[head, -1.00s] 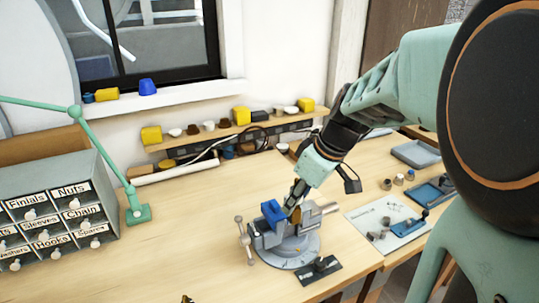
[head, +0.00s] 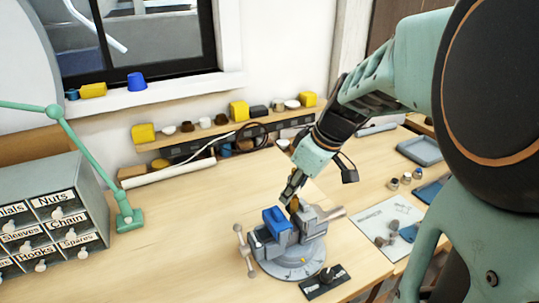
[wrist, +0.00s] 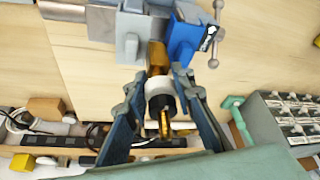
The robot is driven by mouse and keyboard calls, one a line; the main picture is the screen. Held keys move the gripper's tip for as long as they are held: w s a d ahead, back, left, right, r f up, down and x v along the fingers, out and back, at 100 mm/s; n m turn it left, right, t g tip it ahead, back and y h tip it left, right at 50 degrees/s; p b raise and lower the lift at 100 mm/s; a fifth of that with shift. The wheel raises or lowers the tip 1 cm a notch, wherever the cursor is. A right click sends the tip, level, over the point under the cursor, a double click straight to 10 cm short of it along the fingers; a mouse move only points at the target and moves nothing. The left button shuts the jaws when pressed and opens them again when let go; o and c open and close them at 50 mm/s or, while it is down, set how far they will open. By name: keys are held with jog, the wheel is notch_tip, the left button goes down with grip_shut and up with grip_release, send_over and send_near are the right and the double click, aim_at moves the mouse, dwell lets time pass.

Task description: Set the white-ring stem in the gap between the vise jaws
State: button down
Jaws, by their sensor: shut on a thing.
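The white-ring stem (wrist: 158,88) is brass with a white ring and a dark collar below the ring in the wrist view. My gripper (wrist: 160,98) is shut on it around the ring and collar. The stem's brass end points at the gap between the vise's grey jaw (wrist: 132,40) and blue-covered jaw (wrist: 184,42). I cannot tell how deep it sits in the gap. In the head view, my gripper (head: 291,192) is at the top of the vise (head: 290,262), with the stem (head: 293,204) partly hidden behind the blue jaw cover (head: 277,218).
A black nameplate (head: 325,281) lies in front of the vise. A labelled drawer cabinet (head: 45,215) and a green lamp base (head: 130,220) stand at left. A white sheet (head: 375,225) with small parts lies at right. The table left of the vise is clear.

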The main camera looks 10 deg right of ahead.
aim_at(293, 211)
jog(key=shift+s+f+b, duration=0.2)
jog(key=shift+f+b, duration=0.55)
jog(key=shift+f, duration=0.25)
jog(key=shift+s+f+b, duration=0.15)
jog(key=shift+f+b, duration=0.6)
jog(key=shift+f, duration=0.25)
jog(key=shift+s+d+f+b, duration=0.1)
jog(key=shift+s+f+b, duration=0.15)
jog(key=shift+f+b, duration=0.8)
jog(key=shift+r, duration=0.15)
jog(key=shift+w, duration=0.15)
jog(key=c, duration=1.6)
grip_release()
jog(key=shift+w, duration=0.2)
jog(key=shift+d+r, duration=0.1)
jog(key=shift+r, duration=0.2)
jog(key=v, duration=0.8)
jog(key=shift+w+r, duration=0.15)
jog(key=shift+w, duration=0.15)
jog(key=shift+a, duration=0.2)
